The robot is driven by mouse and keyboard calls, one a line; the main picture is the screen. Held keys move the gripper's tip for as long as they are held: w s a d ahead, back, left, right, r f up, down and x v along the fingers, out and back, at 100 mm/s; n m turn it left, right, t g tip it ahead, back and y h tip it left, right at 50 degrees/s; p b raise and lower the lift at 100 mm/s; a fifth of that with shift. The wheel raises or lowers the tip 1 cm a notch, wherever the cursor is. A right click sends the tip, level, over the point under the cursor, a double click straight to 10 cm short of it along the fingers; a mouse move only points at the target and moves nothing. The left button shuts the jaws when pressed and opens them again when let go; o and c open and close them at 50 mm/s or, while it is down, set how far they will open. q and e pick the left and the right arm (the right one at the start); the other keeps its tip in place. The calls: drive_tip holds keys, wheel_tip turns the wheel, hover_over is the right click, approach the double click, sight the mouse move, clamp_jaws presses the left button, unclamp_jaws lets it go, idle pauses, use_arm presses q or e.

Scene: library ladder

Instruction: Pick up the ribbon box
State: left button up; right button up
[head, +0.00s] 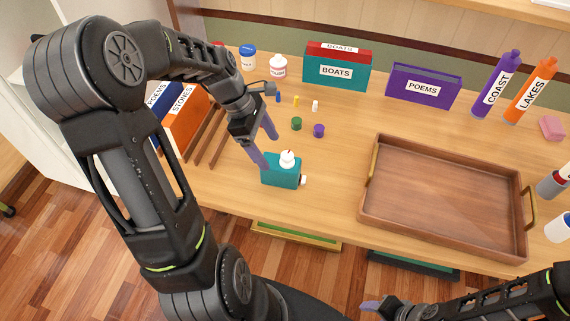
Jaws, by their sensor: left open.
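No label reading ribbon shows, so I cannot tell for certain which thing is the ribbon box. A small teal box (281,178) lies on the table near its front edge. My right gripper (372,306) is at the bottom edge, partly hidden.
A wooden tray (368,196) with brass handles fills the table's right middle. BOATS (335,72) and POEMS (421,88) boxes stand at the back. COAST (496,86) and LAKES (529,92) bottles stand right. Orange STONES (184,122) stands left. Small coloured pieces lie mid-table.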

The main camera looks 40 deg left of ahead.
sight(277, 161)
use_arm(q)
drive_tip(key=shift+x, duration=1.35)
drive_tip(key=shift+f, duration=0.1)
drive_tip(key=p+x, duration=0.1)
drive_tip(key=x, duration=0.4)
drive_tip(key=shift+w, duration=0.1)
drive_tip(key=shift+c, duration=0.6)
drive_tip(key=c, duration=1.5)
drive_tip(key=shift+c, duration=0.2)
wheel_tip(277, 161, up, 10)
drive_tip(key=shift+r+b, duration=0.1)
drive_tip(key=shift+b, duration=0.2)
